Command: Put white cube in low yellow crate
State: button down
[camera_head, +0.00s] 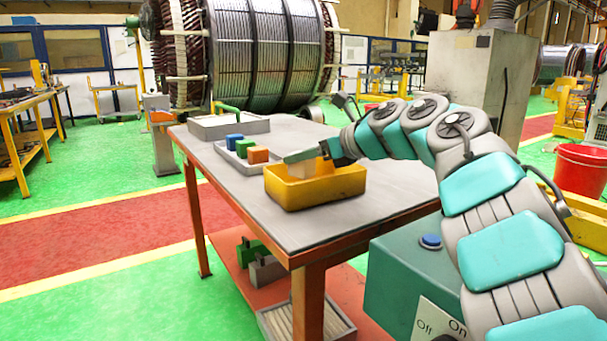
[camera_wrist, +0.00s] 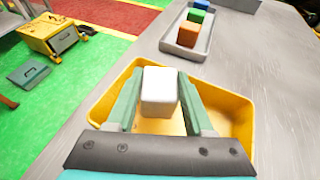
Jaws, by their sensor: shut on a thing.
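The white cube (camera_wrist: 159,90) is between the two fingers of my gripper (camera_wrist: 160,105) in the wrist view, and the gripper is shut on it. The low yellow crate (camera_head: 314,191) stands on the grey table in the head view. My gripper (camera_head: 306,157) is over the crate's opening there, and the cube shows only faintly behind it. In the wrist view the crate (camera_wrist: 240,104) surrounds the cube and fingers from below. I cannot tell whether the cube touches the crate floor.
A grey tray (camera_head: 236,158) behind the crate holds a blue cube (camera_head: 234,141), a green cube (camera_head: 245,148) and an orange cube (camera_head: 258,155). Another grey tray (camera_head: 205,128) lies farther back. The table's (camera_head: 390,183) right part is bare.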

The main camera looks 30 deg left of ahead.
aim_at(311, 170)
jog(key=shift+f+b, duration=0.4)
jog(key=shift+f, duration=1.4)
jog(key=shift+f, duration=0.1)
jog(key=shift+f+b, duration=0.15)
jog(key=shift+b, duration=0.15)
jog(key=shift+c, duration=1.4)
grip_release()
jog(key=shift+r+p, duration=0.25)
jog(key=shift+p, duration=0.05)
jog(key=b+v, duration=0.2)
jog(key=v, duration=1)
jog(key=shift+d, duration=0.15)
